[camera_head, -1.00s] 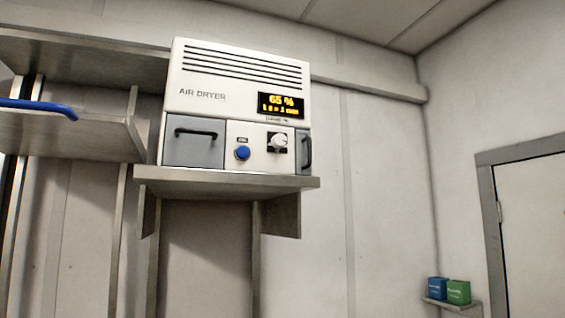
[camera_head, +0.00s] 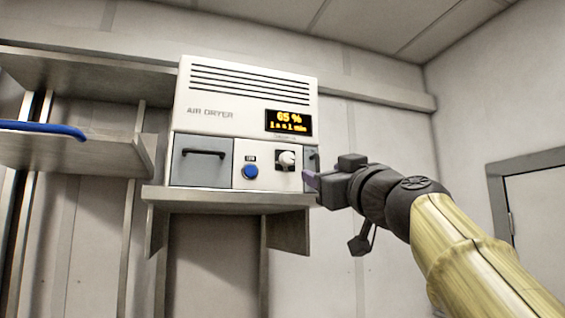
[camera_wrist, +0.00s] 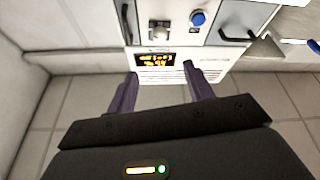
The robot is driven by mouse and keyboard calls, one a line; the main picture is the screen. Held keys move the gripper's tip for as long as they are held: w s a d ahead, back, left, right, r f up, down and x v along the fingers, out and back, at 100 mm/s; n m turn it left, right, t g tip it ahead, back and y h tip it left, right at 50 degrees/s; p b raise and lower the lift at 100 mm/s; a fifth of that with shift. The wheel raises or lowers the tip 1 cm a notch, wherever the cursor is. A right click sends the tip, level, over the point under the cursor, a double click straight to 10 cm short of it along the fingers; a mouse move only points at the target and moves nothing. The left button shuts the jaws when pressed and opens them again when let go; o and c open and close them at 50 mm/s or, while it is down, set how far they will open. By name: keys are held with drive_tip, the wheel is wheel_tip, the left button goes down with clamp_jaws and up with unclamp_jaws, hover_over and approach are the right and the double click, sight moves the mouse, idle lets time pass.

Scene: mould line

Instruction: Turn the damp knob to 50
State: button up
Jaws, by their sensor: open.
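The air dryer (camera_head: 225,90) is a white box on a wall shelf. Its amber display (camera_head: 288,123) reads 65 % in the head view; a second line is too small to read surely. The damp knob (camera_head: 285,160) is a small white knob on a dark plate, right of a round blue button (camera_head: 250,172). The knob (camera_wrist: 160,32) also shows in the wrist view, upside down, beyond the fingers. My gripper (camera_head: 312,181) is in front of the dryer's lower right corner, right of and a little below the knob. Its jaws (camera_wrist: 157,85) are apart and empty.
The grey shelf (camera_head: 225,197) holds the dryer. A grey drawer with a black handle (camera_head: 203,153) is at its left. Another shelf (camera_head: 80,150) with a blue bar (camera_head: 40,128) is further left. A door (camera_head: 535,220) is at the right; the wall between is bare.

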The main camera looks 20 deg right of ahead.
sight(289, 159)
drive_tip(key=p+x, duration=1.1)
drive_tip(key=x, duration=0.6)
drive_tip(key=shift+w, duration=0.25)
drive_tip(key=c, duration=1)
